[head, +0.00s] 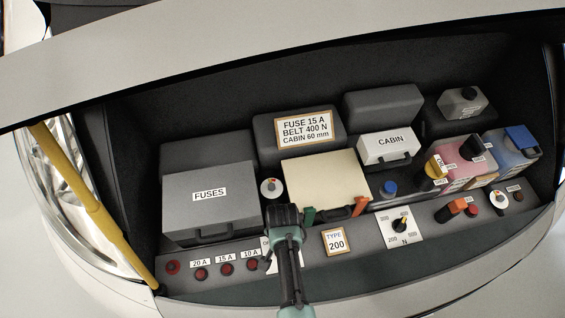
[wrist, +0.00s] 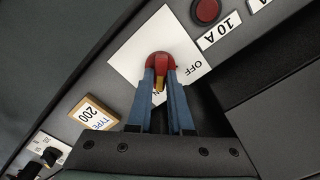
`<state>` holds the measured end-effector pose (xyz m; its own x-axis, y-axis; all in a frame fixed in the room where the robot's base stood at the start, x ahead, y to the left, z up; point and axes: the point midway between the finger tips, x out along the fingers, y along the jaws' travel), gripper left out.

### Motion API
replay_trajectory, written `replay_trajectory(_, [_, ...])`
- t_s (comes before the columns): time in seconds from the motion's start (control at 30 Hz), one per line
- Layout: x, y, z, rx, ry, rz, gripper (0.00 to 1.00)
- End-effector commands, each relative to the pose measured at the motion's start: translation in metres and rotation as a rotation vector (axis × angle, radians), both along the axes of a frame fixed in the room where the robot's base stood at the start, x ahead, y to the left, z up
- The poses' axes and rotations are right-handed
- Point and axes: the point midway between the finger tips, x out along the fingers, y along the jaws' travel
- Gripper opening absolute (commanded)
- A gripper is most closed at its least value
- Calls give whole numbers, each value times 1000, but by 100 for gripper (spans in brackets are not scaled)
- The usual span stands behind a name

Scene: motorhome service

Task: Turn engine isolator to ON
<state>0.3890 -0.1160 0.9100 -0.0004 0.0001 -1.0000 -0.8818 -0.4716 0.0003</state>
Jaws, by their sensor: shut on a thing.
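The engine isolator is a red knob (wrist: 161,60) with a yellow mark (wrist: 159,96) on a white plate (wrist: 137,55) in the wrist view. OFF is printed to the knob's right. Below the knob, by the yellow mark, an N of a partly covered label shows. My gripper (wrist: 160,78) is shut on the knob, one blue finger on each side. The yellow mark lies between the fingers, pointing towards the N side. In the head view my gripper (head: 283,222) hides the knob and most of its plate.
In the wrist view, a TYPE 200 sign (wrist: 94,113) is at lower left and a red 10 A button (wrist: 206,10) at upper right. In the head view, the FUSES box (head: 210,180) stands at left, and a dial (head: 401,224) and coloured caps sit to the right.

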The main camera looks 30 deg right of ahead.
Motion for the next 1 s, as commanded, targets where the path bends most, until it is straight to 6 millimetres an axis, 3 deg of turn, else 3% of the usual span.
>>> replay_trajectory(0.23, [1, -1, 1, -1, -4, -4, 0])
replay_trajectory(0.27, [1, -1, 1, -1, -4, -4, 24])
replay_trajectory(0.4, [1, -1, 0, -1, -3, -3, 49])
replay_trajectory(0.77, [0, 0, 3, 0, -1, -1, 49])
replay_trajectory(1.0, [1, 0, 29, -2, -5, -1, 49])
